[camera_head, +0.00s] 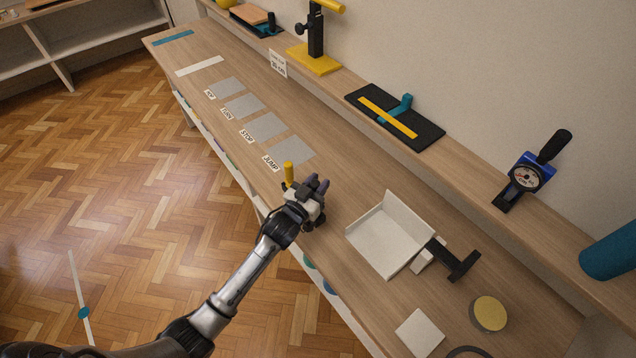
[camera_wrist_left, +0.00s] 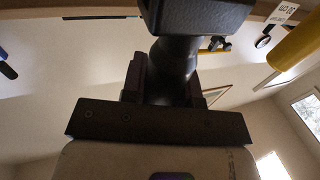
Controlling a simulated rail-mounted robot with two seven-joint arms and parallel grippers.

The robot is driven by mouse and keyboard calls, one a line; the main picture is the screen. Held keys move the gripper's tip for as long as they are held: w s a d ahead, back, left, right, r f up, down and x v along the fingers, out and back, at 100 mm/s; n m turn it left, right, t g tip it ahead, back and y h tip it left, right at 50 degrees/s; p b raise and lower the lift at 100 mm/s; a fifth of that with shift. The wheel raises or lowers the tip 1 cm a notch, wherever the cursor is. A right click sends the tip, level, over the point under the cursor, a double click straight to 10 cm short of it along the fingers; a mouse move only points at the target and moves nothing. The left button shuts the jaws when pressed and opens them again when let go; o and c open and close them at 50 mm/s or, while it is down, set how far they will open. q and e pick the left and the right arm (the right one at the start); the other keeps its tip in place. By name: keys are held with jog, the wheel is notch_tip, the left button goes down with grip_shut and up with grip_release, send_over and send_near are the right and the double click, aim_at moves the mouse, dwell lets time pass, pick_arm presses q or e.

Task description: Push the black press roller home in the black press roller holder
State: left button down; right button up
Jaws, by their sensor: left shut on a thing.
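My left gripper (camera_head: 318,184) is over the front part of the bench, near the grey card squares. It is shut on a black piece, seemingly the black press roller (camera_wrist_left: 173,70), whose rounded neck sits between the fingers with a wider black block above in the left wrist view. A yellow cylinder (camera_head: 289,173) stands upright close beside the gripper; it also shows at the right of the left wrist view (camera_wrist_left: 300,45). I cannot tell whether it belongs to the held piece. I cannot pick out the black press roller holder for sure. My right gripper is not in view.
A white tray (camera_head: 384,236) and a black T-shaped piece (camera_head: 460,265) lie to the right, with a round tin (camera_head: 489,314) nearer.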

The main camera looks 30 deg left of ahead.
pick_arm(q)
jog(key=shift+r, duration=0.1)
dwell(0.3)
dwell(0.3)
jog(key=shift+f, duration=0.9)
jog(key=shift+f+b, duration=1)
jog(key=shift+f, duration=0.25)
jog(key=c, duration=1.2)
grip_release()
jog(key=o, duration=0.4)
jog(key=shift+s, duration=0.1)
